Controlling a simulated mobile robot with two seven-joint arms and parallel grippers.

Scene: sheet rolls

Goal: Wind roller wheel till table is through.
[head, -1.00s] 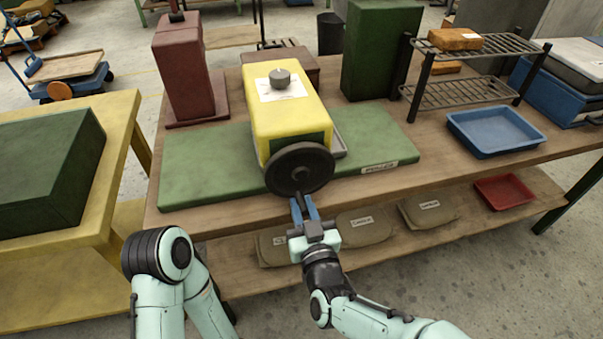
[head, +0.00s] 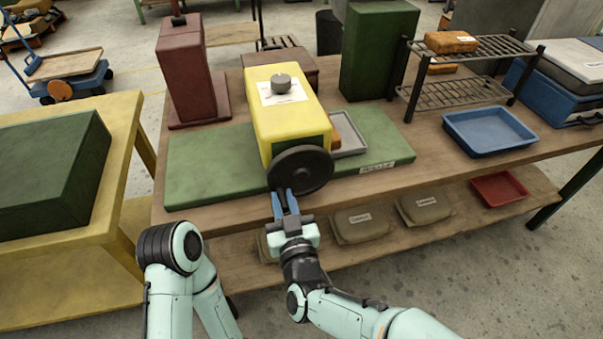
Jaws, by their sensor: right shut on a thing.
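The yellow roller machine (head: 288,117) stands on a green base (head: 212,160) with a label at its front edge. A dark roller wheel (head: 306,168) is on its near end. My right gripper (head: 284,196) is shut on the wheel at its lower left rim; the fingertips hide the exact grip spot. A grey tray-like table (head: 350,145) sticks out from the right side of the machine, with an orange-brown piece (head: 339,125) beside the body. The rest of it is hidden by the machine. My left arm shows at lower left, but its gripper is not in view.
A maroon post (head: 186,70) and a tall green block (head: 380,50) stand behind the machine. A black rack (head: 458,90) and blue tray (head: 488,131) are at right. Sacks (head: 362,222) and a red tray (head: 499,188) lie on the lower shelf.

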